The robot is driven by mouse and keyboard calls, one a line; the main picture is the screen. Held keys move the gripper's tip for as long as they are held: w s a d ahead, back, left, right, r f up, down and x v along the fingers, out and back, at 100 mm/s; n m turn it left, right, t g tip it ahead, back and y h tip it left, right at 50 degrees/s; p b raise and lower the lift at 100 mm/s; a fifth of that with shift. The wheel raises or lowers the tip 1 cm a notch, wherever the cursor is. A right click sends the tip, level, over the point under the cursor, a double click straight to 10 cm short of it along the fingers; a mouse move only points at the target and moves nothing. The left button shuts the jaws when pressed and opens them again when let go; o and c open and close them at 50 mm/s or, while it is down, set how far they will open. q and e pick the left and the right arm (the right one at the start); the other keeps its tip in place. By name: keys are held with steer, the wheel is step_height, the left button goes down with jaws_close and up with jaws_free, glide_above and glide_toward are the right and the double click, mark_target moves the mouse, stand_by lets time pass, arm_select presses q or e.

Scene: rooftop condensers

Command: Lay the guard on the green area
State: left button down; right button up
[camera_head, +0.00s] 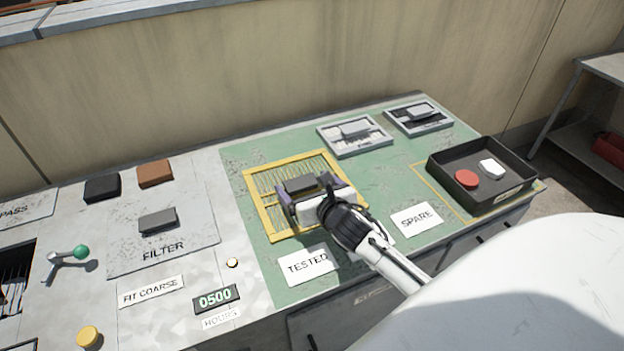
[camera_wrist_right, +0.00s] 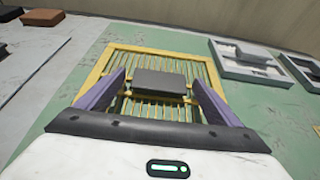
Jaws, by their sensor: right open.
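The guard (camera_head: 260,189) is a yellow frame with thin yellow bars and a dark grey block at its middle. It lies on the green area (camera_head: 400,181) of the bench top, near that area's left edge. In the right wrist view the guard (camera_wrist_right: 203,69) lies flat on the green surface, its grey block (camera_wrist_right: 159,84) between my fingers. My right gripper (camera_head: 309,186) is over the guard, its purple fingers apart on either side of the block. I see a gap between fingers and block. My left gripper is not in view.
Two grey framed panels (camera_head: 355,150) lie at the back of the green area. A black tray (camera_head: 440,177) with a red and a white piece stands at the right. White labels "TESTED" (camera_head: 308,265) and "SPARE" (camera_head: 416,219) lie near the front. A green-knobbed lever (camera_head: 80,252) stands at the left.

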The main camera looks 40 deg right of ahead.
steer(key=p+v, duration=0.1)
steer(key=v, duration=1)
steer(key=shift+s+r, duration=0.15)
steer(key=shift+s, duration=0.15)
